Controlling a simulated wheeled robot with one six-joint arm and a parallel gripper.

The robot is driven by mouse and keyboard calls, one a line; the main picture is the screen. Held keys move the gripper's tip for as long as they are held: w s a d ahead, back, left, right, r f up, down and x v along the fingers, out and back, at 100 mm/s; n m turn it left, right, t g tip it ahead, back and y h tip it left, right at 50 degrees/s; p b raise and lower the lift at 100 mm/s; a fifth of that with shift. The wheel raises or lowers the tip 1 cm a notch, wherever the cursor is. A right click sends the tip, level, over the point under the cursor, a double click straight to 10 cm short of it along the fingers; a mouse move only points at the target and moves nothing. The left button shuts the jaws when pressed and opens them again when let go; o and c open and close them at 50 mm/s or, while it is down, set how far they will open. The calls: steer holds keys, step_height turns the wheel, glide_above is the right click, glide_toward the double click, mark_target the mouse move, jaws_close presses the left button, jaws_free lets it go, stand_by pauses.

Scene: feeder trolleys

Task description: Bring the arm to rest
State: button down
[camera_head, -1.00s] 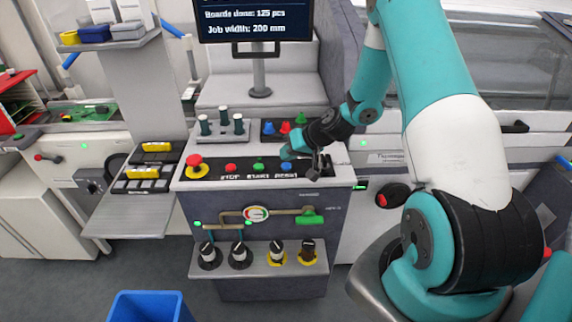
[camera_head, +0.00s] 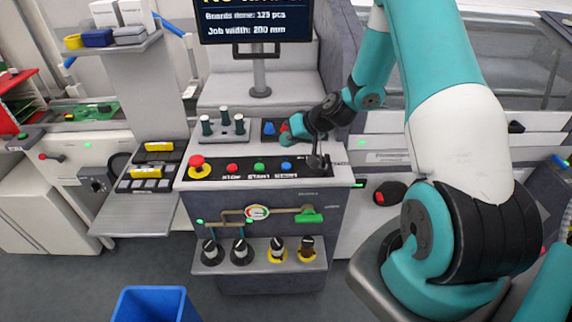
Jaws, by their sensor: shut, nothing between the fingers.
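My gripper (camera_head: 316,161) is small and dark in the head view, near the right end of the button panel's top (camera_head: 340,174). It looks shut and empty. I cannot tell the exact gap between its fingertips and the panel. My teal, white and black arm rises from the lower right, and its forearm comes down from the top of the picture to the wrist over the panel. The wrist is bent and partly covers the coloured parts behind it.
The panel carries a red emergency button (camera_head: 196,161) and red, green and blue buttons (camera_head: 286,166). Three dark-topped pegs (camera_head: 224,120) stand behind them. A screen (camera_head: 256,20) rises at the back. Knobs (camera_head: 240,252) line the lower shelf. A blue bin (camera_head: 154,304) stands in front.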

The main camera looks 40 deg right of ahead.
stand_by(0.5)
steer(key=s+a+r+n+g+y+b, duration=0.1)
steer(key=s+a+r+n+g, duration=0.15)
steer(key=a+r, duration=0.45)
steer(key=s+a+r+n+g+b, duration=0.15)
steer(key=s+a+r, duration=0.3)
steer(key=a, duration=0.45)
steer(key=s+a+r+n+g, duration=0.2)
steer(key=s+a+r, duration=0.1)
steer(key=s, duration=0.7)
steer(key=s+a+r+n+g+h, duration=0.1)
steer(key=s+a+r+n, duration=0.2)
steer(key=s, duration=0.8)
steer(key=a+r, duration=0.1)
steer(key=a, duration=0.1)
steer(key=shift+s+a+r+n+g+h+b, duration=0.15)
steer(key=shift+a+r+n+g+h+b, duration=0.15)
steer(key=shift+a+g, duration=0.1)
